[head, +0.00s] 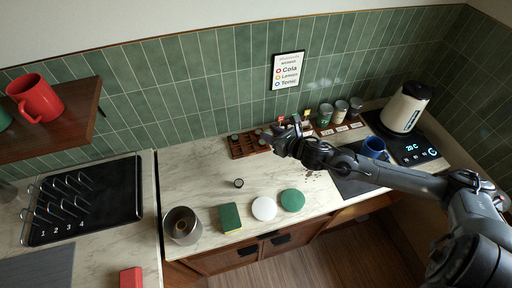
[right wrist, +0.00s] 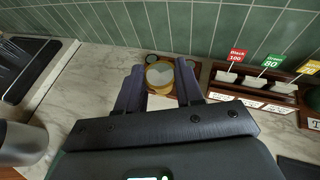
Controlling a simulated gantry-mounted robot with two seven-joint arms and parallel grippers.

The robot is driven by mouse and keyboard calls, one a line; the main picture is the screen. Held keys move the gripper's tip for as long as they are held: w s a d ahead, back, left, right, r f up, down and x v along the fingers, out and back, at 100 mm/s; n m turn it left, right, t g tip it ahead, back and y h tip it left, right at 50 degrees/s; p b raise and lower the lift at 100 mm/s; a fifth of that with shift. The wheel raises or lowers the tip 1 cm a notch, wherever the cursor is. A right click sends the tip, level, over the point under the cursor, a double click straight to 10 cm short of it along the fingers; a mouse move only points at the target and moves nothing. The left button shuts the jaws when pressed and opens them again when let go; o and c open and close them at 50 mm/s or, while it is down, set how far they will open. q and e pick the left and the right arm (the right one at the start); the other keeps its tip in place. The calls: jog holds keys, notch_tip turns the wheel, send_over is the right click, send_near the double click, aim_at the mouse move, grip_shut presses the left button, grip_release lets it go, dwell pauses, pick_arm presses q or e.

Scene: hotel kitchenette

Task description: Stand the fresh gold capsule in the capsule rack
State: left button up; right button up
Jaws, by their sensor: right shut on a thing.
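My right gripper (right wrist: 160,82) is shut on the gold capsule (right wrist: 160,76), which shows its pale round face between the fingertips in the right wrist view. In the head view my right gripper (head: 279,138) is at the right end of the wooden capsule rack (head: 243,152), and the capsule cannot be made out there. The rack holds dark round capsules. In the right wrist view the rack is mostly hidden behind the held capsule and fingers. I cannot tell whether the capsule touches the rack. My left gripper is not in view.
A small dark capsule-like piece (head: 238,183) stands on the counter. A metal bin (head: 182,226), a sponge (head: 230,217), a white disc (head: 264,209) and a green disc (head: 292,200) line the front. A flagged tea holder (right wrist: 256,84) stands right of the rack.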

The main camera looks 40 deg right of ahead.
jog(key=shift+w+a+f+b, duration=0.1)
jog(key=shift+a+f+b, duration=0.15)
jog(key=shift+f, duration=0.3)
jog(key=shift+w+a+f+b, duration=0.1)
jog(key=shift+f+b, duration=0.15)
jog(key=shift+f, duration=0.25)
jog(key=shift+w+d+f, duration=0.1)
jog(key=shift+f, duration=0.2)
send_over(251, 144)
notch_tip(251, 144, down, 7)
jog(key=shift+r+b, duration=0.15)
jog(key=shift+b, duration=0.15)
jog(key=shift+f, duration=2.05)
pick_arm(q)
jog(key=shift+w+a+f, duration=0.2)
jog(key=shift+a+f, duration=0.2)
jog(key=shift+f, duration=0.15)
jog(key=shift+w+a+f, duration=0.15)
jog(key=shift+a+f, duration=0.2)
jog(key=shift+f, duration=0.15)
pick_arm(e)
jog(key=shift+f+b, duration=0.45)
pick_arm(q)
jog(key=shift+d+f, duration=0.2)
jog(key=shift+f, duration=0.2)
pick_arm(e)
jog(key=o, duration=1)
